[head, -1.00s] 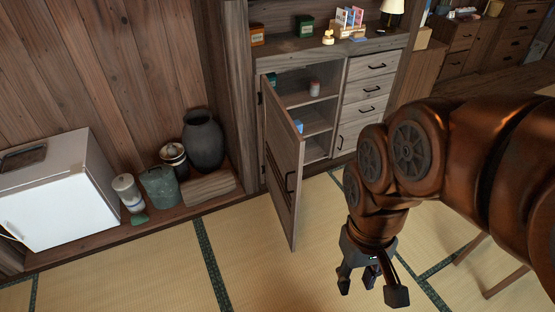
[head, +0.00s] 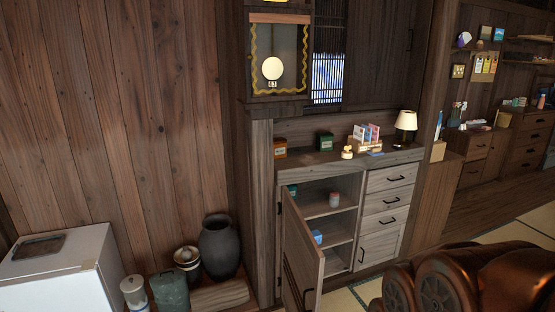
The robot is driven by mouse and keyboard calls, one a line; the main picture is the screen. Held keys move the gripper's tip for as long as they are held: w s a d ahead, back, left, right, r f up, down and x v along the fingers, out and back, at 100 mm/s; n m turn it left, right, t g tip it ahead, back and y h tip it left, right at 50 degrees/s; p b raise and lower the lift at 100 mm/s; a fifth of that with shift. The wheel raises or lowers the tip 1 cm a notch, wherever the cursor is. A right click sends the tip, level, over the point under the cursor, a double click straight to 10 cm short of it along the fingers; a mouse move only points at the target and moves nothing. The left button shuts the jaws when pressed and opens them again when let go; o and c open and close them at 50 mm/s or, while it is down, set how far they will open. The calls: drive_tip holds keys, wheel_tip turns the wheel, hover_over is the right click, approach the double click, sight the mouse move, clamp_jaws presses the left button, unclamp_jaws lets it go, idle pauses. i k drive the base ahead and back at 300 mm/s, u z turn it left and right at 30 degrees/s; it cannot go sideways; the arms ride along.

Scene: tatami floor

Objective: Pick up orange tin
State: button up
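The orange tin (head: 280,148) stands at the left end of the wooden cabinet's top (head: 340,154), close to the left side post. A dark green tin (head: 326,141) stands to its right. My gripper is out of the picture in the head view. Only part of my copper-coloured arm shows at the bottom right, well below and right of the orange tin. Nothing hides the front of the tin.
The cabinet's left door (head: 302,258) stands open, jutting forward below the tin. Its shelves hold a small jar (head: 334,199) and a blue item (head: 317,236). A card holder (head: 365,140) and a lamp (head: 406,122) stand farther right. A dark vase (head: 219,247) stands left.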

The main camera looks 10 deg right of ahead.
sight(280, 143)
drive_tip(key=u, duration=0.05)
drive_tip(key=k, duration=0.5)
drive_tip(key=z, duration=0.4)
drive_tip(key=i, duration=0.75)
drive_tip(key=u, duration=0.7)
drive_tip(key=i, duration=0.65)
drive_tip(key=u, duration=0.7)
